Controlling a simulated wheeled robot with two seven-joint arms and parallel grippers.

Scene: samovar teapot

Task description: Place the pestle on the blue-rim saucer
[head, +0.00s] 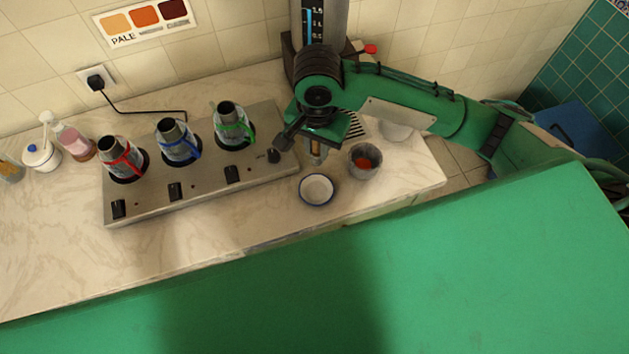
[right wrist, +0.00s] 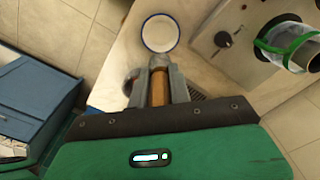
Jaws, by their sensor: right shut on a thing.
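The blue-rim saucer (head: 316,190) is small and white. It lies on the counter near its front edge and looks empty. It also shows at the top of the right wrist view (right wrist: 160,34). My right gripper (head: 317,150) is shut on the pestle, a brownish rod that shows between its fingers in the right wrist view (right wrist: 159,86). In the head view the gripper is just behind the saucer, and the pestle (head: 318,147) points down, its upper part hidden by the gripper. Its height above the counter is hard to tell. My left gripper is out of view.
A grey cup (head: 365,163) with something red inside stands right of the saucer. A steel burner unit (head: 205,178) with several metal pots is on the left. A tall dispenser (head: 320,30) stands behind my gripper. The front counter strip is clear.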

